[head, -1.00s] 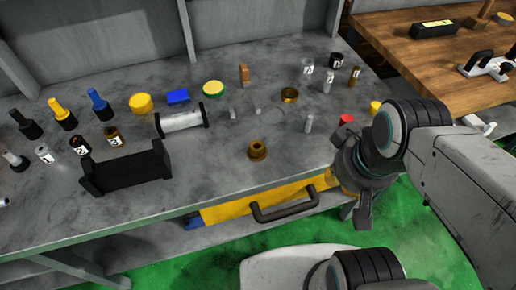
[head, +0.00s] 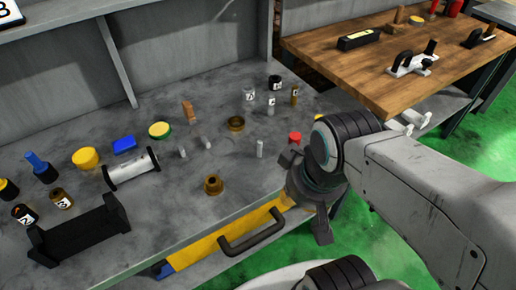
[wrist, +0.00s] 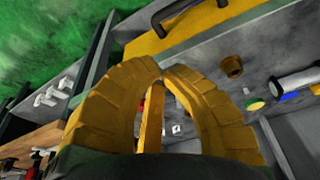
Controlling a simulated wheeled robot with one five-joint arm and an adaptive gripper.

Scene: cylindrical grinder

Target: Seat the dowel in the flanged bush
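The flanged bush (head: 213,185) is a brass-brown ring with a wider foot. It stands near the front edge of the grey bench and also shows in the wrist view (wrist: 231,66). A slim silver pin (head: 260,148), likely the dowel, stands upright on the bench to the right of the bush. Two shorter silver pins (head: 182,152) (head: 205,142) stand behind the bush. My gripper (head: 288,200) is at the bench's front edge, right of the bush. In the wrist view its yellow fingers (wrist: 162,70) curve together at the tips, with nothing visible between them.
A red-capped item (head: 295,138) stands close to my gripper. A brass ring (head: 236,124) and several labelled cylinders (head: 271,104) are behind. A black cradle (head: 80,238) is at left. A yellow drawer with a dark handle (head: 252,233) lies below the bench edge.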

